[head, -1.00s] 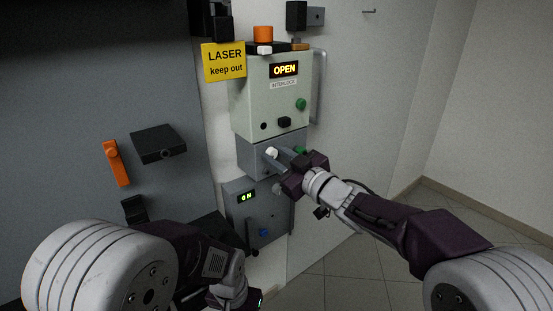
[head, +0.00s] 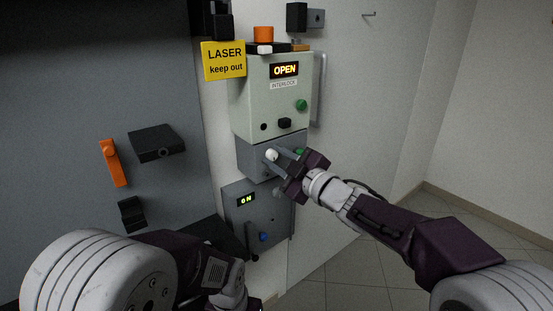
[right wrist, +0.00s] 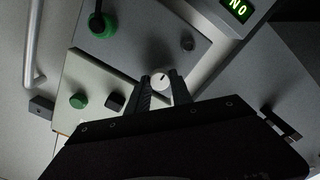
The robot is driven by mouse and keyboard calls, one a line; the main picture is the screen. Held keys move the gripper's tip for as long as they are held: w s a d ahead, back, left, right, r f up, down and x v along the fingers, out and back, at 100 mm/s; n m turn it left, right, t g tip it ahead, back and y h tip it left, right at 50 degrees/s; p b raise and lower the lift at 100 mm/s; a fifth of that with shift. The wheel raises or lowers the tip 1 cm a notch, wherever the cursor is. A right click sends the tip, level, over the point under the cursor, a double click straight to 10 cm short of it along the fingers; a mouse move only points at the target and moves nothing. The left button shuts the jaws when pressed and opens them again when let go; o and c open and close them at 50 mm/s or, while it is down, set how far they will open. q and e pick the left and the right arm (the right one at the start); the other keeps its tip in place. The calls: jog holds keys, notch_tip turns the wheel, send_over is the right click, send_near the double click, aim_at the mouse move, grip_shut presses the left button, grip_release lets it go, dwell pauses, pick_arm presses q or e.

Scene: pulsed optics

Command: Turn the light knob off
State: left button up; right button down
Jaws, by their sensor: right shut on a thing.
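The light knob, a small white round knob (head: 271,155), sits on the front of a grey box (head: 250,159) below the pale interlock box. It also shows in the right wrist view (right wrist: 160,80), with a short dark mark on its face. My right gripper (head: 279,156) is shut on the knob, one finger on each side, as the right wrist view (right wrist: 161,87) also shows. My left arm is low at the left; its fingers do not show.
The interlock box (head: 245,100) reads OPEN and has a green button (head: 301,105). A lower grey box (head: 275,222) reads ON and has a blue knob (head: 263,236).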

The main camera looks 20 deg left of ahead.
jog(key=c, duration=1.1)
grip_release()
jog(key=shift+c, duration=0.2)
jog(key=p+v, duration=0.1)
jog(key=v, duration=0.8)
jog(key=shift+p, duration=0.3)
